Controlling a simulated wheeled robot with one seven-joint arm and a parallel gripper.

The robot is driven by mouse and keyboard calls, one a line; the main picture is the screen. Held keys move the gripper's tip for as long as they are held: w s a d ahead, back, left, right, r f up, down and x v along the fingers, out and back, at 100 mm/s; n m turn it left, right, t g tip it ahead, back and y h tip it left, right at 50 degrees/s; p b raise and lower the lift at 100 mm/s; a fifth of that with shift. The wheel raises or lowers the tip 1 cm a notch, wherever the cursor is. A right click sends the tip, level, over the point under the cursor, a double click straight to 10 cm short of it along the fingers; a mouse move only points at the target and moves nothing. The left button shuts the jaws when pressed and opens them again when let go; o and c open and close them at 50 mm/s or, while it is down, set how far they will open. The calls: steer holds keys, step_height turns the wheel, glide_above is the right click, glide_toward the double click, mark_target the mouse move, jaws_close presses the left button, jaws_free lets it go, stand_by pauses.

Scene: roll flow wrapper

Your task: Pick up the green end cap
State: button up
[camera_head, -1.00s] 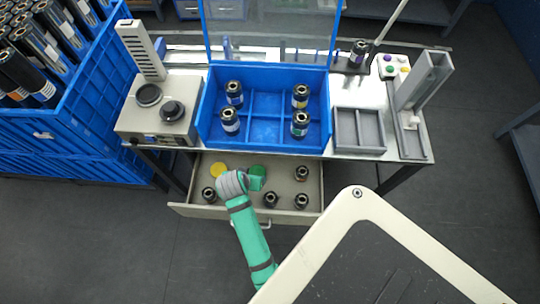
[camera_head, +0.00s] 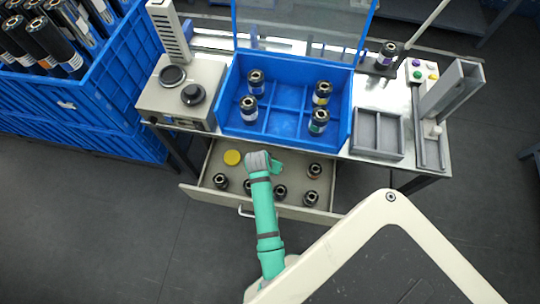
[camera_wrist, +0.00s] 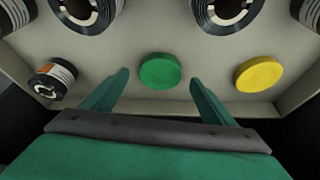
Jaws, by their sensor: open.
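The green end cap (camera_wrist: 160,71) is a round green disc lying flat on the floor of the open drawer, in the middle of the wrist view. My gripper (camera_wrist: 158,82) is open and empty, with one finger to the left and one to the right of the cap, apart from it. In the head view my arm reaches over the drawer (camera_head: 204,194), and my gripper (camera_head: 272,165) hides most or all of the green cap there.
A yellow cap (camera_wrist: 259,74) lies right of the green one in the wrist view; in the head view it is at the drawer's left (camera_head: 232,157). Several black rolls, one of them (camera_wrist: 53,79) near my left finger, share the drawer. The blue divided bin (camera_head: 352,122) stands above on the table.

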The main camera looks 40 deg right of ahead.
steer(key=shift+x, duration=1)
steer(key=c, duration=1.1)
